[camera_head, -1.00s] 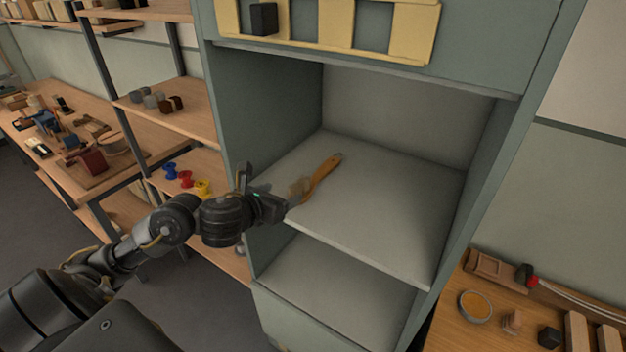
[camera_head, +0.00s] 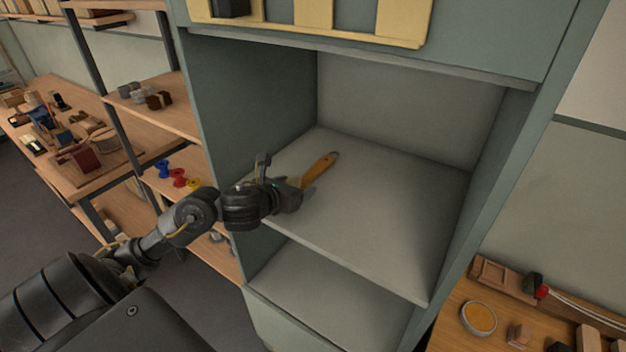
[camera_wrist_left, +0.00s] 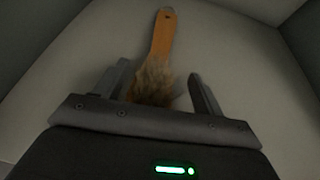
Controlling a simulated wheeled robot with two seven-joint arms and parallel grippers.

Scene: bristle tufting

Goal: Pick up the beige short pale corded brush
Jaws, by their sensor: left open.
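A brush with an orange-brown wooden handle (camera_head: 320,168) lies on the grey cabinet shelf (camera_head: 380,215), its handle pointing to the back. My left gripper (camera_head: 298,194) is at the brush's near end and hides most of its head in the head view. In the left wrist view the handle (camera_wrist_left: 163,38) points away from me. The beige bristles (camera_wrist_left: 153,82) lie between the two spread fingers of my left gripper (camera_wrist_left: 160,88), with gaps on both sides. My right gripper is not in view.
Cabinet walls close in the shelf at left (camera_head: 255,100) and right (camera_head: 490,190). A lower shelf (camera_head: 325,300) lies beneath. Blue, red and yellow spools (camera_head: 179,177) stand on a rack to the left. The shelf right of the brush is clear.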

